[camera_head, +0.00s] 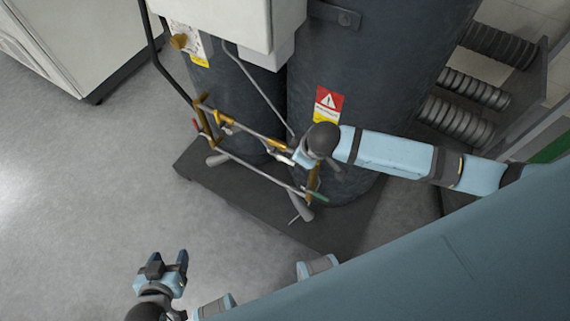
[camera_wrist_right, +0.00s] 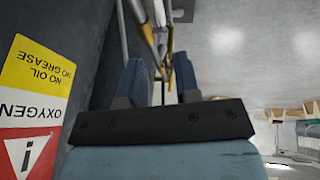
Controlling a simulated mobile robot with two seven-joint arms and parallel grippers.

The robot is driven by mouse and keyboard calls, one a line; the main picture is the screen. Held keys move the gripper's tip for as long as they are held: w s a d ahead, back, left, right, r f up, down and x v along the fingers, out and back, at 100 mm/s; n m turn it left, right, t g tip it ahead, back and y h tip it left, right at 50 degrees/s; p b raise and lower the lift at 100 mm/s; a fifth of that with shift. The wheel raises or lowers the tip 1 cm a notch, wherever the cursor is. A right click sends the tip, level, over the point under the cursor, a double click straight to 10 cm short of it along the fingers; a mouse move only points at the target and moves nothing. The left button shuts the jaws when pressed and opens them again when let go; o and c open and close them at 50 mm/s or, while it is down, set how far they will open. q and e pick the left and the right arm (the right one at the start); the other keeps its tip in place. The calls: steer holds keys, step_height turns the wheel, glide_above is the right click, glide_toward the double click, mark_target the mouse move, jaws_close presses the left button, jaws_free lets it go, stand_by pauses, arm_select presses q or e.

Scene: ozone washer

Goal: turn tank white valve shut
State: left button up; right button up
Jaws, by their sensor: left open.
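The dark grey tank (camera_head: 335,75) stands on a low dark base, with a frame of brass and grey pipes (camera_head: 255,165) in front of it. A small red handle (camera_head: 195,125) and a green handle (camera_head: 320,197) show on the pipes. I cannot clearly pick out the white valve; a small pale part beside my right gripper (camera_head: 289,158) is too small to identify. The right gripper is at the pipes, close to the tank. In the right wrist view its fingers (camera_wrist_right: 163,75) are apart, with pipes beyond them. My left gripper (camera_head: 166,268) is open and empty above the floor.
A warning label (camera_head: 327,104) is on the tank; it also fills the left of the right wrist view (camera_wrist_right: 32,110). A white box (camera_head: 225,18) hangs above the pipes. Ribbed cylinders (camera_head: 465,90) stand at right. The floor at left is clear.

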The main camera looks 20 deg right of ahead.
mark_target(290, 163)
steer(key=b+x, duration=0.1)
steer(key=x, duration=1.1)
steer(key=shift+w+f+b, duration=0.15)
steer(key=shift+b, duration=0.25)
steer(key=shift+w+a+f, duration=0.1)
steer(key=shift+w+f, duration=0.15)
steer(key=shift+f, duration=0.45)
steer(key=shift+c, duration=0.2)
jaws_close()
